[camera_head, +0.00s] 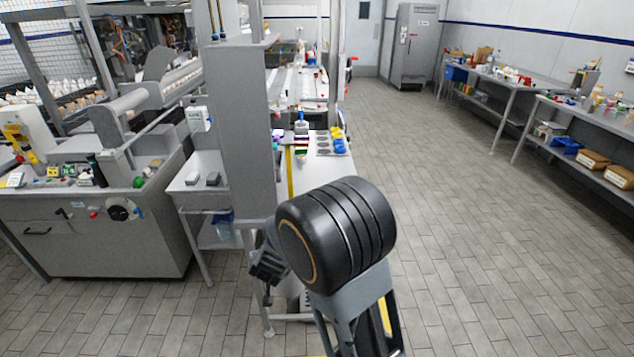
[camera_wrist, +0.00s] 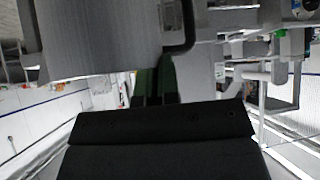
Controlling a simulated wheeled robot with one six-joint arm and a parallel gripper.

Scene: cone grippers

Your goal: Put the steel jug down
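The steel jug (camera_wrist: 85,38) fills the upper left of the wrist view as a large smooth grey body, close in front of my gripper (camera_wrist: 156,72). A rounded, handle-like loop (camera_wrist: 188,35) shows at its right side. My gripper's dark green fingers are close together and reach up to the jug, appearing shut on it; the exact contact is hidden. In the head view my arm's black joint stands in front, and I cannot make out the jug there.
A narrow bench with a tray (camera_head: 323,150) of blue and yellow pieces lies beyond my arm, beside a grey column (camera_head: 248,130). A grey machine cabinet (camera_head: 110,235) stands left. Work tables (camera_head: 580,110) line the right wall. The tiled floor (camera_head: 480,230) between is clear.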

